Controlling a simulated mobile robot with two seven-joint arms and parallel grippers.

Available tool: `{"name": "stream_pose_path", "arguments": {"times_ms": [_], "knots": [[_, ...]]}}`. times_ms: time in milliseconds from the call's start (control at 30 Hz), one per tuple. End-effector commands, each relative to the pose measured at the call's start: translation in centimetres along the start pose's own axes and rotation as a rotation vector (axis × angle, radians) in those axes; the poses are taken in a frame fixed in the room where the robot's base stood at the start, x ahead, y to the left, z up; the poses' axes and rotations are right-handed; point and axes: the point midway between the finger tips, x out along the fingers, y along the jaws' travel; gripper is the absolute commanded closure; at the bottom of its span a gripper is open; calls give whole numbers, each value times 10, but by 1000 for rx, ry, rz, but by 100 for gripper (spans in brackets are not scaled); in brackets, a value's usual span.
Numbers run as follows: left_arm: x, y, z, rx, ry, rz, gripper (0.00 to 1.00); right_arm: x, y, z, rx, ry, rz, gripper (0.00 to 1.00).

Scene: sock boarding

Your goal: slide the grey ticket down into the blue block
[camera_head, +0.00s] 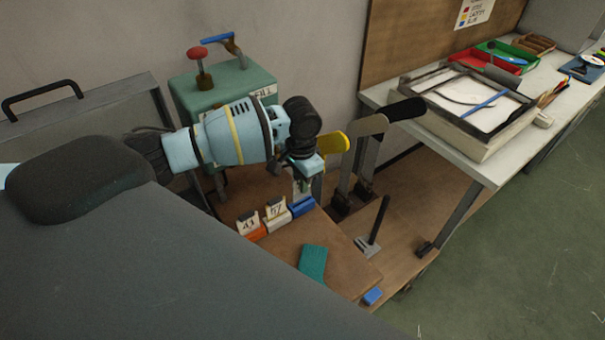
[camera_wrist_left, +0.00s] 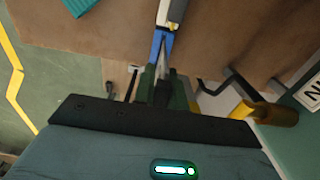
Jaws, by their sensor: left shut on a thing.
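The blue block (camera_head: 303,207) stands on the brown board, at the right end of a short row of blocks. It also shows in the left wrist view (camera_wrist_left: 158,42), just beyond my fingertips. My left gripper (camera_head: 304,184) points down right over the blue block and is shut on the grey ticket (camera_head: 298,186). The ticket is mostly hidden by the fingers, and only a narrow pale strip shows. In the left wrist view the fingers (camera_wrist_left: 164,78) line up with the blue block. I cannot tell whether the ticket's lower edge is in the slot. My right gripper is not in view.
A white block (camera_head: 278,222) and an orange block (camera_head: 255,234), each with a marked ticket, stand beside the blue block. A teal piece (camera_head: 313,262) lies in front. A dark upright rod (camera_head: 379,220) and tall paddle-ended levers (camera_head: 368,150) stand to the right.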

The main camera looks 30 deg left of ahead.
Motion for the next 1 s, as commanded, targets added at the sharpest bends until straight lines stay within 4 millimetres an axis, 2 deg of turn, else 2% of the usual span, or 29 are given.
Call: {"name": "stream_pose_path", "arguments": {"times_ms": [167,1000], "knots": [[5,0,0,0,0,-1,98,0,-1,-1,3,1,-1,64],[3,0,0,-2,2,-1,98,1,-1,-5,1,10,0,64]]}}
